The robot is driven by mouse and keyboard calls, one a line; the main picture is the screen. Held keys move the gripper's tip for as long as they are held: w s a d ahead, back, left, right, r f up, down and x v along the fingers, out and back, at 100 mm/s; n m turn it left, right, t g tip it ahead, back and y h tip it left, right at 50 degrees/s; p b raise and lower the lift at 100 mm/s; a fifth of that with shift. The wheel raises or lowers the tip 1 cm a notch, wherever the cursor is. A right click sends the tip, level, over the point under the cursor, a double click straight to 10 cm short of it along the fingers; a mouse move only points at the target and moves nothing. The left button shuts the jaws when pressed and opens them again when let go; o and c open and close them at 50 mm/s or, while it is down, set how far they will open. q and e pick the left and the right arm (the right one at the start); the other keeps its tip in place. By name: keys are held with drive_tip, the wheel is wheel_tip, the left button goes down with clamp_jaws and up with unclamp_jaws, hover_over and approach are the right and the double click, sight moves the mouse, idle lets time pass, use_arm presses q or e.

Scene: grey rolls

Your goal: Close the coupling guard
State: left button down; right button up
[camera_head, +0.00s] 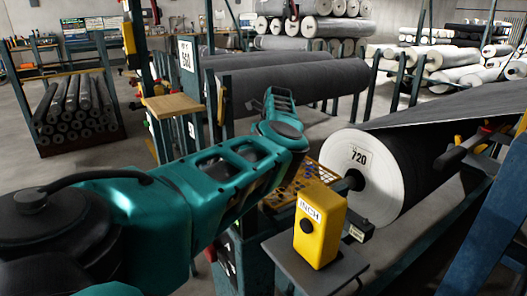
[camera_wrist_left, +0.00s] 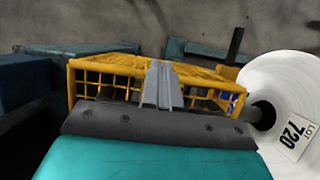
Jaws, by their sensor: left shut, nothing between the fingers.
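The coupling guard is a yellow mesh cage (camera_head: 305,182) beside the shaft end of the roll marked 720, partly hidden behind my left arm in the head view. In the left wrist view the guard (camera_wrist_left: 105,67) spans the middle, with yellow bars and a mesh side. My left gripper (camera_wrist_left: 162,68) is shut and empty, its grey fingers in front of the guard's middle. I cannot tell whether they touch it. I cannot tell how far the guard is swung. My right gripper is not in view.
The large roll marked 720 (camera_head: 350,170) has a white end face and dark wrap. A yellow INCH button box (camera_head: 319,232) stands in front of the guard. A wooden shelf (camera_head: 172,105) on a teal post is behind my arm. Racks of rolls fill the back.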

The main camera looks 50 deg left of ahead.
use_arm(q)
drive_tip(key=shift+s+d+f, duration=0.1)
drive_tip(key=shift+s+f, duration=0.05)
drive_tip(key=shift+f, duration=0.15)
